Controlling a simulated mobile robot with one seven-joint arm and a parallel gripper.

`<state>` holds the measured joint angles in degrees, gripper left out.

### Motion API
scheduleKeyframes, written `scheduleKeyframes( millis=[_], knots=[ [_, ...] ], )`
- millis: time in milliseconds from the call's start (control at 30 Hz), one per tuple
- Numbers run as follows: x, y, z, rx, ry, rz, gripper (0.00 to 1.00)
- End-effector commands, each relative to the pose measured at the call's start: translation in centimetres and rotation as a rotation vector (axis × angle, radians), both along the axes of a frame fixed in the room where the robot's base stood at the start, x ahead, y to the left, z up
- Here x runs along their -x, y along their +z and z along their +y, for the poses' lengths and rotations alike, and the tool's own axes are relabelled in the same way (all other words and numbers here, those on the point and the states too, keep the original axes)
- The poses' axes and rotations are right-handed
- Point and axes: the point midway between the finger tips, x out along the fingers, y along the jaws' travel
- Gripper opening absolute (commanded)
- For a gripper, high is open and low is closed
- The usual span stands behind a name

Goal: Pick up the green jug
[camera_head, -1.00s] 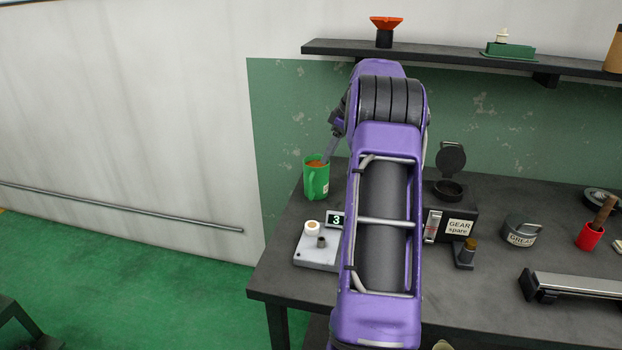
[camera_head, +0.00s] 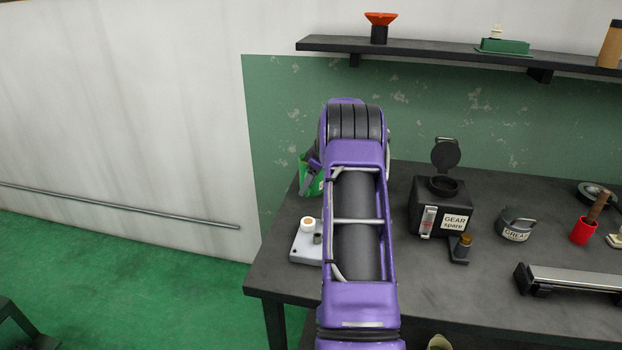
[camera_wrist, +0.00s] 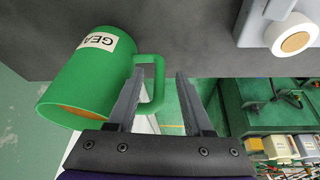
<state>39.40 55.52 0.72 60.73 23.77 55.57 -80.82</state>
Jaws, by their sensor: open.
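The green jug (camera_wrist: 88,75) shows large in the wrist view, with a white label reading "GEA" and brownish contents at its mouth. Its handle (camera_wrist: 157,85) points toward my gripper (camera_wrist: 158,85). My gripper is open, and the handle lies between its two fingers in the picture; I cannot tell how deep it reaches between them. In the head view the jug (camera_head: 306,178) stands on the dark bench at the far left, mostly hidden behind my arm.
A grey device (camera_head: 303,247) with a round cream knob sits on the bench in front of the jug. A black "GEAR spare" box (camera_head: 440,205) with a raised lid stands right of my arm. A shelf (camera_head: 450,57) runs above on the wall.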

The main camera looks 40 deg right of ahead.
Motion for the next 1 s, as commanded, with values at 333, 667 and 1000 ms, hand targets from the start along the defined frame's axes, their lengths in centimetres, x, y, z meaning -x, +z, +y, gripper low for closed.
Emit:
scheduleKeyframes(
  millis=[333,667,1000],
  knots=[
    [-0.59,-1.38,0.23,0.001,0.001,-0.001,0.49],
    [-0.58,-1.36,0.22,0.001,0.001,-0.001,0.00],
    [-0.58,-1.35,0.22,0.001,0.001,-0.001,0.00]
  ],
)
